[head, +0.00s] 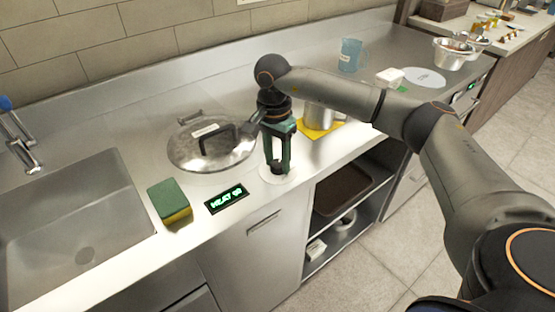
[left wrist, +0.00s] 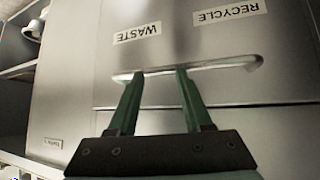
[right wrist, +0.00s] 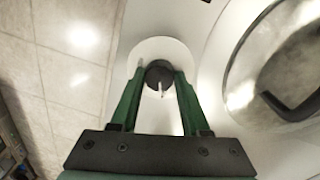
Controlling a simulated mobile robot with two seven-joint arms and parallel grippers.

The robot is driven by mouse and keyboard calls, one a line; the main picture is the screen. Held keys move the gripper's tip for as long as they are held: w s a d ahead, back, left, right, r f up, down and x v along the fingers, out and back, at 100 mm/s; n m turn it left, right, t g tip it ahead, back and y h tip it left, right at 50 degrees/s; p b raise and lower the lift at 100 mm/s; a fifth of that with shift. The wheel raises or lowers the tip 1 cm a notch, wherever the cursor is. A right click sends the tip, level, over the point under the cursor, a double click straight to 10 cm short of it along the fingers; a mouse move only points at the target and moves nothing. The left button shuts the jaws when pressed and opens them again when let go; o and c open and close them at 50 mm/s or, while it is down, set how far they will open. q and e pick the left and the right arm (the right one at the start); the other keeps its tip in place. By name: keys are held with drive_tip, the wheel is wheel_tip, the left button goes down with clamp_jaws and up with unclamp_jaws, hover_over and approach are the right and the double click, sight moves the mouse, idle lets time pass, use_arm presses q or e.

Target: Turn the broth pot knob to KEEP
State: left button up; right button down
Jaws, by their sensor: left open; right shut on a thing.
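The broth pot (head: 190,150) sits sunk in the counter, covered by a metal lid with a dark handle; its lid also shows in the right wrist view (right wrist: 270,75). The knob (right wrist: 160,75) is small and dark with a pale pointer line, on a white round dial plate (right wrist: 150,50). My right gripper (head: 277,170) points down over the dial and is shut on the knob. The dial's markings cannot be read. A black display (head: 227,199) shows green letters that look like "HEAT" and a number. My left gripper (left wrist: 160,72) is open, in front of a drawer handle (left wrist: 190,68).
A green and yellow sponge (head: 169,201) lies between the sink (head: 75,220) and the display. A metal pot on a yellow mat (head: 318,131) stands behind my right gripper. A blue jug (head: 350,55) and metal bowls (head: 452,54) stand farther right. The counter's front edge is close to the dial.

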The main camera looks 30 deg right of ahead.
sight(275, 162)
drive_tip(key=shift+r+n, duration=0.1)
drive_tip(key=shift+n, duration=0.2)
idle(0.4)
drive_tip(key=shift+c, duration=1.9)
unclamp_jaws()
wheel_tip(275, 162, up, 12)
drive_tip(key=shift+w+r, duration=0.25)
drive_tip(key=shift+w, duration=0.05)
drive_tip(key=shift+a+f, duration=0.1)
